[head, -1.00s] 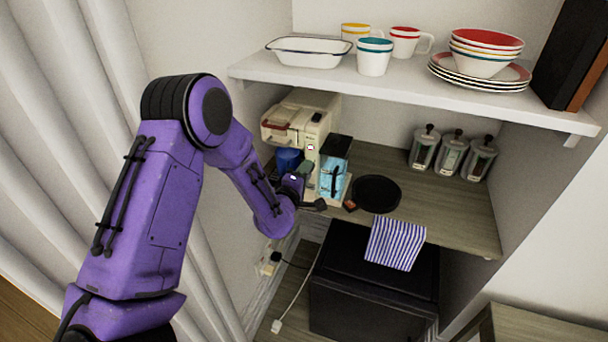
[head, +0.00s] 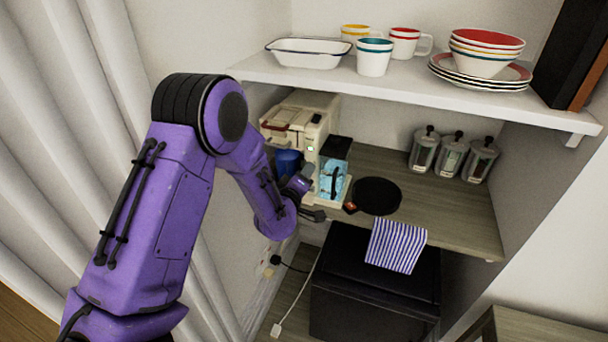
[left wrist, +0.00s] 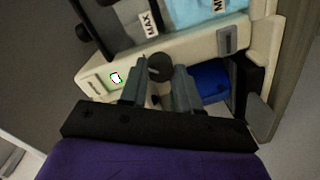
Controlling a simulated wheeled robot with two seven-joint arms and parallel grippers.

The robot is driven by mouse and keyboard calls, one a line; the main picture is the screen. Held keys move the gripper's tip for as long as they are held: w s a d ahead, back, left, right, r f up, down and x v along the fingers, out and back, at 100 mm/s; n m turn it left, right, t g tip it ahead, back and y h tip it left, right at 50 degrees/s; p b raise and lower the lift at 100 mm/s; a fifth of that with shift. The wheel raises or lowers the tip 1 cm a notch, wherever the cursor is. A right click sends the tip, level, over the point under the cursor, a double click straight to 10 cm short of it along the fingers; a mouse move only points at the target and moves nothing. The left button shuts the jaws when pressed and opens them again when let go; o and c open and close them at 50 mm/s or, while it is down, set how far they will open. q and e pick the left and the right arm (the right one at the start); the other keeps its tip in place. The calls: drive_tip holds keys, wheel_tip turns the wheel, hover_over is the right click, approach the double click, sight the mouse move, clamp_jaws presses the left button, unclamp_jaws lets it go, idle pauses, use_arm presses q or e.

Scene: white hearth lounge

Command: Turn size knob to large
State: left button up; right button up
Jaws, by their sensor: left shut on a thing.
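The cream coffee machine (head: 317,130) stands at the left end of the wooden counter. It has a water tank with light blue contents (head: 333,182) and a small lit green display, which also shows in the left wrist view (left wrist: 116,78). A dark round knob (left wrist: 159,66) sits on its cream front panel. My left gripper (left wrist: 161,80) has its two fingers on either side of this knob and is shut on it. In the head view my left gripper (head: 307,180) is small and partly hidden at the machine's front. The knob's pointer and markings cannot be read. My right gripper is not in view.
A blue container (head: 288,162) is at the machine's left. A black round plate (head: 377,196) and several glass jars (head: 452,155) are on the counter. A shelf (head: 400,88) with dishes hangs above.

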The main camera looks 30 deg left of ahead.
use_arm(q)
drive_tip(key=o, duration=1.1)
drive_tip(key=shift+c, duration=0.2)
drive_tip(key=b+v, duration=0.2)
drive_tip(key=v, duration=0.8)
drive_tip(key=shift+s+b, duration=0.3)
drive_tip(key=shift+b, duration=0.1)
